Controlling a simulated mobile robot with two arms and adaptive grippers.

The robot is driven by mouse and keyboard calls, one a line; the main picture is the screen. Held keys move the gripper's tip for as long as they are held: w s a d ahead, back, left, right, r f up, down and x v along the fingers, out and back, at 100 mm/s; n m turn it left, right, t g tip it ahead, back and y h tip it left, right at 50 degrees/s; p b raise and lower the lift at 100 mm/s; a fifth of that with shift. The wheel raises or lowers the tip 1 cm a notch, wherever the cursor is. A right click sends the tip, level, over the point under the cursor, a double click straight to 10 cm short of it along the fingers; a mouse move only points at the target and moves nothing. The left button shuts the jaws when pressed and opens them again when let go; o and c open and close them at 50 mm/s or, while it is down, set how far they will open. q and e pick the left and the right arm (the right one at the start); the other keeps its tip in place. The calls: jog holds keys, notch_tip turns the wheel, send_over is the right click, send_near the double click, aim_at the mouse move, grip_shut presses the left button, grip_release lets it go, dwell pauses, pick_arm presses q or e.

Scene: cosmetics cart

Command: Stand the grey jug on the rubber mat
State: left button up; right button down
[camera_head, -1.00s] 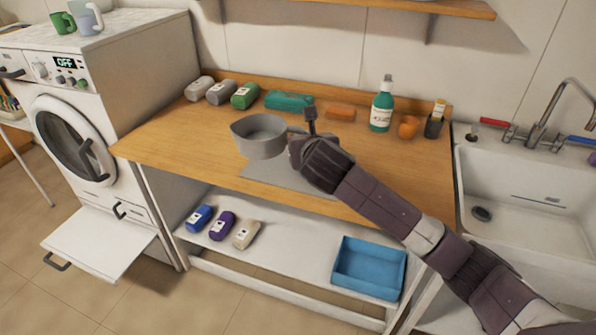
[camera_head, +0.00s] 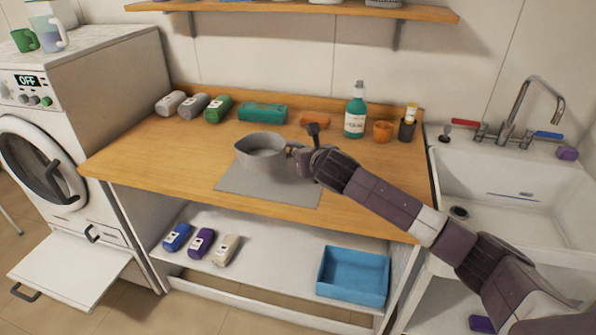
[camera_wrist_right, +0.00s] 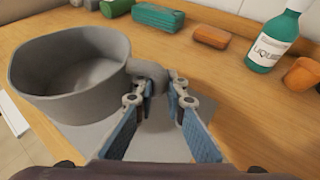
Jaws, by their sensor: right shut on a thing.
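The grey jug (camera_head: 262,147), a wide open vessel with a pouring lip, is upright over the back part of the grey rubber mat (camera_head: 268,188) on the wooden worktop. In the right wrist view the jug (camera_wrist_right: 75,85) fills the left side, with the mat (camera_wrist_right: 150,140) below. My right gripper (camera_head: 297,153) is at the jug's right side, shut on its handle; its fingers (camera_wrist_right: 160,90) show close around the handle in the wrist view. I cannot tell whether the jug's base touches the mat. My left gripper is not in view.
Several bottles (camera_head: 193,106) lie at the back left, beside a teal box (camera_head: 262,112). A sink (camera_head: 510,180) is right.

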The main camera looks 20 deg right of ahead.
aim_at(299, 178)
jog(key=shift+f, duration=3.45)
jog(key=shift+f, duration=0.1)
jog(key=c, duration=2)
grip_release()
jog(key=shift+o, duration=0.2)
jog(key=v, duration=1.2)
